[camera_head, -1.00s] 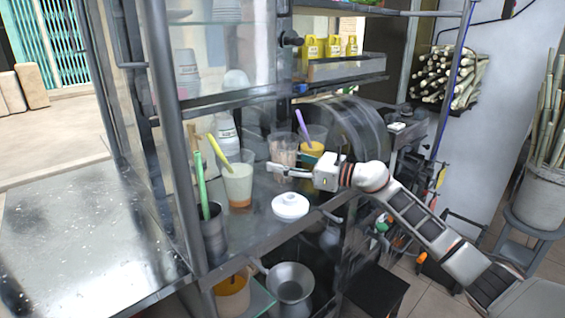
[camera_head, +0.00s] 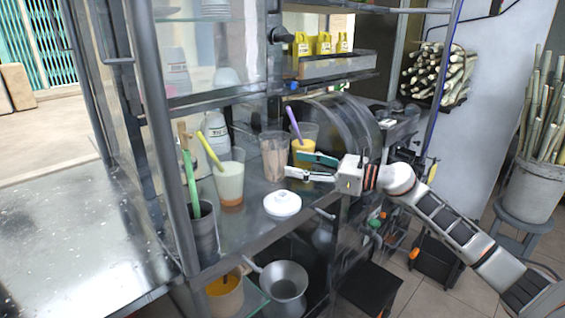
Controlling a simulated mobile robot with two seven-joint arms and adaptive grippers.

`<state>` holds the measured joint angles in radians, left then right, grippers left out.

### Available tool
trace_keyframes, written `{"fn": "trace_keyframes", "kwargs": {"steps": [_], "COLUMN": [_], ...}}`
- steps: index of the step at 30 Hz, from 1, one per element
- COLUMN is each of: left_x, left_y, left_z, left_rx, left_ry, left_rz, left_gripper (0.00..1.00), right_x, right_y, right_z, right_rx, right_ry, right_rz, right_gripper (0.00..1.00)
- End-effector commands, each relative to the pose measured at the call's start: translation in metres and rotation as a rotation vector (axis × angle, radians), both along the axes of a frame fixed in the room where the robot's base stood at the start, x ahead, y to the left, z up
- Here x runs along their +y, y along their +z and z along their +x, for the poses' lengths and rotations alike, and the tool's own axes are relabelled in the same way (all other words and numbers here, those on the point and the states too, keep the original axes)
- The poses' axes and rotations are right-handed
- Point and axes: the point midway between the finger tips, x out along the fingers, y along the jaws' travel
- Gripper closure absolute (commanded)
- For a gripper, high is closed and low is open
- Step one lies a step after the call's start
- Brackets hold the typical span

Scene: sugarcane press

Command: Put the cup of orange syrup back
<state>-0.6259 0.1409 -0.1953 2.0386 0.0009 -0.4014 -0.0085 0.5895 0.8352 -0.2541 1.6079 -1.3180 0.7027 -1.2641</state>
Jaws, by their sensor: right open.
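The cup of orange syrup (camera_head: 304,143), a clear cup with orange content and a purple stick, stands upright on the metal counter below the round drum. My right gripper (camera_head: 293,164) comes in from the right at the cup. Its two fingers are spread, one pale and one teal-sided, and they overlap the cup's lower part in the picture. I cannot tell whether they touch it. My left gripper is not in view.
A clear cup with brownish content (camera_head: 273,155) stands just left of the syrup cup.

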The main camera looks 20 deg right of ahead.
Motion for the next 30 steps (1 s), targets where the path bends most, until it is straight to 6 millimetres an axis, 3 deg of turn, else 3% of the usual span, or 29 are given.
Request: {"fn": "trace_keyframes", "kwargs": {"steps": [3,10,30], "left_x": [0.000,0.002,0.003], "left_y": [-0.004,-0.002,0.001], "left_z": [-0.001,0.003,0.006], "left_rx": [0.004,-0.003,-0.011], "left_ry": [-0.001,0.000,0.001], "left_rz": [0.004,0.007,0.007], "left_gripper": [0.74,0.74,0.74], "right_x": [-0.014,-0.027,-0.028], "right_y": [-0.003,0.000,0.001], "right_z": [-0.016,-0.030,-0.031], "right_rx": [0.004,0.001,0.000], "right_ry": [0.000,0.000,0.000], "right_rz": [-0.003,-0.001,0.000], "right_gripper": [0.48,0.48,0.48]}}
